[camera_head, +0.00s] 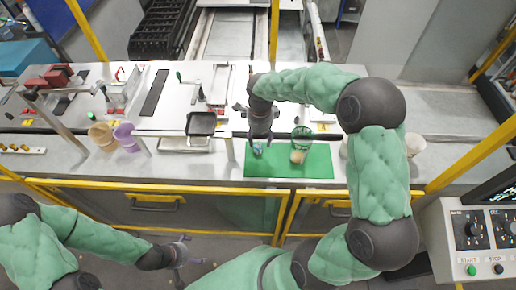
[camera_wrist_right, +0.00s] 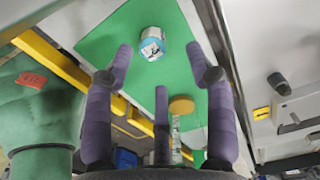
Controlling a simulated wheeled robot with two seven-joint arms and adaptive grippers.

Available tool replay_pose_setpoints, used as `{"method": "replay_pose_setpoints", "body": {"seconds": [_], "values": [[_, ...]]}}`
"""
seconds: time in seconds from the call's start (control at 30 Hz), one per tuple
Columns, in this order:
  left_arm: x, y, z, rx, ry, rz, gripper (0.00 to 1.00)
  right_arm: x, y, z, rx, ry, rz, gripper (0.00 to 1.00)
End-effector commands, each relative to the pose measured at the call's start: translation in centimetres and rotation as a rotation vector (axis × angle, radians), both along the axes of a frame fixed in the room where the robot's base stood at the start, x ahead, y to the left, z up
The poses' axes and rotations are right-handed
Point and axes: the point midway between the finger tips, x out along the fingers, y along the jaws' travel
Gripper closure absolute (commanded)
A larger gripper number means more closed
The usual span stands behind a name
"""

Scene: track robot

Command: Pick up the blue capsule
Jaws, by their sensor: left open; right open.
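The blue capsule (camera_head: 257,149), a small blue and white cylinder, rests on the left part of the green mat (camera_head: 315,170). In the right wrist view the capsule (camera_wrist_right: 152,44) shows whole, with blue sides and a white patterned face. My right gripper (camera_head: 262,137) is open and empty, right by the capsule in the head view. In the right wrist view its purple fingers (camera_wrist_right: 160,62) are spread, and the capsule appears beyond the fingertips, apart from them. My left gripper (camera_head: 182,250) is open and empty, low in front of the bench.
A green-tinted cup (camera_head: 302,135) and a tan-topped piece (camera_head: 297,156) stand on the mat to the right of the capsule. A purple cup (camera_head: 126,136) and a tan cup (camera_head: 102,136) stand further left. A dark tray (camera_head: 201,124) sits left of the mat. A yellow rail (camera_head: 230,198) runs along the bench front.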

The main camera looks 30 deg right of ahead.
Motion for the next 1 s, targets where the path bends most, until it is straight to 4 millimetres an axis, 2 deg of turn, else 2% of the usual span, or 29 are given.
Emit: {"method": "replay_pose_setpoints", "body": {"seconds": [0.4,0.67,0.7,0.87,1.0], "values": [[0.0,0.0,-0.1,0.0,0.0,0.0,0.0,-0.3,0.5,-4.8,0.001,0.001,0.0,0.44],[0.0,0.0,-0.1,0.0,0.0,0.0,0.0,-0.3,0.5,-5.1,0.001,-0.001,0.0,0.44],[0.0,0.0,-0.1,0.0,0.0,0.0,0.0,-0.3,0.5,-5.1,0.001,-0.001,0.0,0.47],[0.0,0.0,-0.1,0.0,0.0,0.0,0.0,-0.3,0.5,-5.1,0.001,-0.001,0.0,0.92],[0.0,0.0,-0.1,0.0,0.0,0.0,0.0,-0.3,0.5,-5.1,0.001,-0.001,0.001,0.92]]}}
